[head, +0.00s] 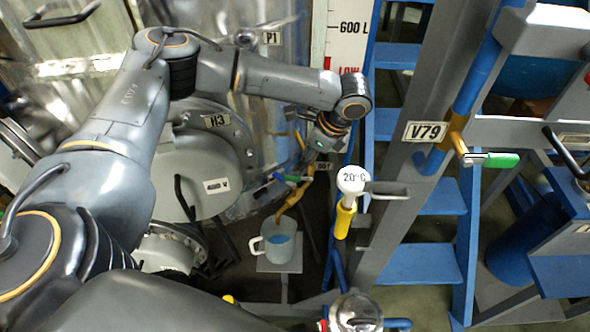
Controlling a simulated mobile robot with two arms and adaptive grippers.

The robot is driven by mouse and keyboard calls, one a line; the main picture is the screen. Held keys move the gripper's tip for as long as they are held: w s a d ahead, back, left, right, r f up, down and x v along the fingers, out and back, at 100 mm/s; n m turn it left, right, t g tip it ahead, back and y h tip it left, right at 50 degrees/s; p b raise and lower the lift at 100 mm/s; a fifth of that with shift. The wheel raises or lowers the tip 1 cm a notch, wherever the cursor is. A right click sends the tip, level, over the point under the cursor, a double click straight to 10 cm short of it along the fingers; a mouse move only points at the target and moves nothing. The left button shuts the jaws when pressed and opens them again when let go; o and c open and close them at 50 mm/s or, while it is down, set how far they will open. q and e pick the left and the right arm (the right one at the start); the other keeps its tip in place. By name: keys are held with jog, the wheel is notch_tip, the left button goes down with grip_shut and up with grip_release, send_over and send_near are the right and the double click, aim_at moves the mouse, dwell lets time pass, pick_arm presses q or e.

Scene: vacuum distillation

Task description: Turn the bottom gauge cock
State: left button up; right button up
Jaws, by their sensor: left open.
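My left gripper (318,150) hangs at the end of the left arm, just below the level gauge board (347,38) marked 600 L and LOW. It is small and seen from behind; its jaws are open. Just below and left of it is a brass pipe fitting (290,200) with a small green and blue lever (292,178), which looks like the bottom gauge cock. The gripper partly hides this area, and I cannot tell whether the fingers touch the lever. My right gripper is not in view.
A pitcher (277,241) stands under the brass spout on a small stand. Valve V79 (488,159) has a green handle. Blue steps (418,264) lie behind.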

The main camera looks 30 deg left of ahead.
aim_at(293, 177)
pick_arm(q)
jog(key=p+x, duration=0.1)
jog(key=x, duration=0.6)
jog(key=shift+w+a+f, duration=0.1)
jog(key=shift+w+f, duration=0.1)
jog(key=shift+f, duration=0.1)
jog(key=shift+a+f, duration=0.1)
jog(key=shift+f, duration=0.15)
jog(key=shift+a+f, duration=0.1)
jog(key=shift+f, duration=0.1)
jog(key=c, duration=0.8)
grip_shut()
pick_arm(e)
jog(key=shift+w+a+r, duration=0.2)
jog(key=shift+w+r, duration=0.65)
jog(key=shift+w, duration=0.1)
